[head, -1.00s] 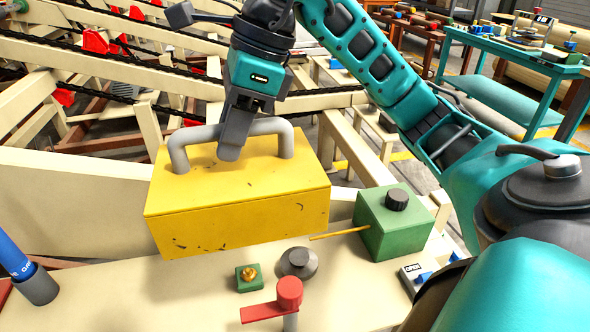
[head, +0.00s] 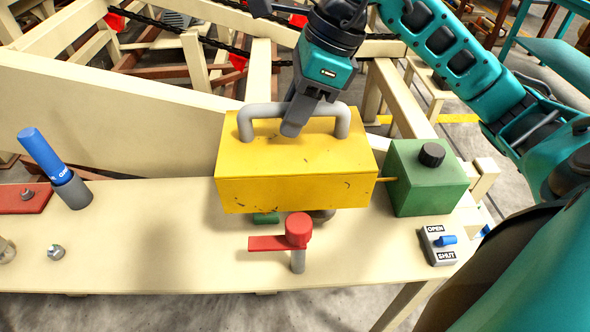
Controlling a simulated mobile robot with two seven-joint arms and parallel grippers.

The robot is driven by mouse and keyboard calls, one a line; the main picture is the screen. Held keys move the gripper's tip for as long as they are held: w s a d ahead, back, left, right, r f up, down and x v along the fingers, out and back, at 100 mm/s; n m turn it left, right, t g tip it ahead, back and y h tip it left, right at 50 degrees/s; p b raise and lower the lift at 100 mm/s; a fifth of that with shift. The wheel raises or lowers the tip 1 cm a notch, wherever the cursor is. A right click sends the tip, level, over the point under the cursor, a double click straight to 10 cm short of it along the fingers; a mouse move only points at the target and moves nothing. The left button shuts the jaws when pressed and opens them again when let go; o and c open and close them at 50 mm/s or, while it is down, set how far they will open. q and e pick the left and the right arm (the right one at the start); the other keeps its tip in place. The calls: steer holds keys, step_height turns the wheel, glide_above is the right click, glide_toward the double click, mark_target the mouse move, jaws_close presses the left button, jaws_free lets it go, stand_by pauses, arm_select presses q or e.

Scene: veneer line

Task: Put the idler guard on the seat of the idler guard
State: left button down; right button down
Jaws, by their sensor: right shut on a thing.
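The idler guard (head: 293,186) is a scuffed yellow box with a grey arched handle (head: 262,111) on top. My right gripper (head: 291,128) is shut on the middle of this handle from above. The guard is level over the back of the cream bench, left of a green box, and seems to hang above the bench top. Below its front edge show part of a small green block (head: 266,218) and the edge of a dark round piece (head: 322,215). I cannot make out the seat; the guard may hide it. My left gripper is not in view.
A red lever (head: 297,232) stands just in front of the guard. The green box (head: 428,178) with a black knob is close on the right, beside an OPEN/SHUT switch (head: 439,246). A blue cylinder (head: 43,155) leans at the left.

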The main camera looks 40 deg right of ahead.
step_height(320, 180, down, 11)
steer(key=b, duration=0.1)
steer(key=shift+b, duration=0.35)
steer(key=shift+f, duration=0.2)
steer(key=c, duration=0.9)
jaws_free()
steer(key=shift+r, duration=0.1)
